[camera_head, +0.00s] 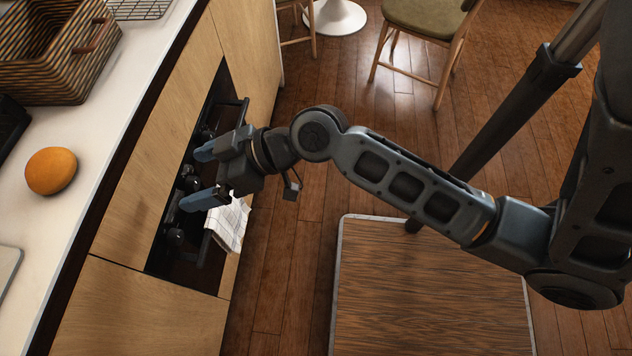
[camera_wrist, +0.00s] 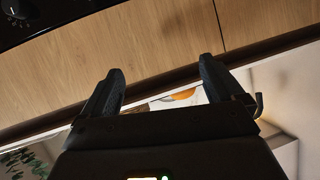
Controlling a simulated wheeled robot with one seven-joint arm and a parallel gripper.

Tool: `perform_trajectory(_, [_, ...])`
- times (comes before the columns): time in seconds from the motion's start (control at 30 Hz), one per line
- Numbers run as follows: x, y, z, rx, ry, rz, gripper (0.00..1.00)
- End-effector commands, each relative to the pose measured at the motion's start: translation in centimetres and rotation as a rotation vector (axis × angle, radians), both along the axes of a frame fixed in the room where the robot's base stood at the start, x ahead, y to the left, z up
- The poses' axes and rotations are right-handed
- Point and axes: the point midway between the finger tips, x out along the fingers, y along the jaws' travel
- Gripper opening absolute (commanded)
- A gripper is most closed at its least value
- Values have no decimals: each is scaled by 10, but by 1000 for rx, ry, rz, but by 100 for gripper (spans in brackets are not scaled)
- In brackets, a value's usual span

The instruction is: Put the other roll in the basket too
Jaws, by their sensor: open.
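One round orange-brown roll (camera_head: 51,171) lies on the white counter near its front edge. A striped woven basket (camera_head: 62,78) with a brown handle stands on the counter beyond the roll; its inside is mostly hidden, and no roll shows in it. My gripper (camera_head: 198,177) is open and empty, in front of the oven, to the right of the roll and apart from it. In the wrist view my two fingers (camera_wrist: 160,92) are spread, and the orange roll (camera_wrist: 184,95) shows small between them in the distance.
The white counter (camera_head: 85,165) has a dark front edge between my gripper and the roll. A wire rack (camera_head: 140,8) stands behind the basket, and a dark object (camera_head: 10,122) sits at the left edge. A checked towel (camera_head: 229,224) hangs at the oven. A chair (camera_head: 425,25) stands at the back.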

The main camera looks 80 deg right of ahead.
Motion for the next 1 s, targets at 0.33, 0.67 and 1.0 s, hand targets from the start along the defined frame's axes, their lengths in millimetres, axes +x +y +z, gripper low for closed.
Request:
perform_trajectory(0.33, [-124,15,-2,-100,11,-221,94])
perform_trajectory(0.67, [-198,37,62,-143,-140,-181,94])
perform_trajectory(1.0, [-209,43,77,-139,-178,-155,96])
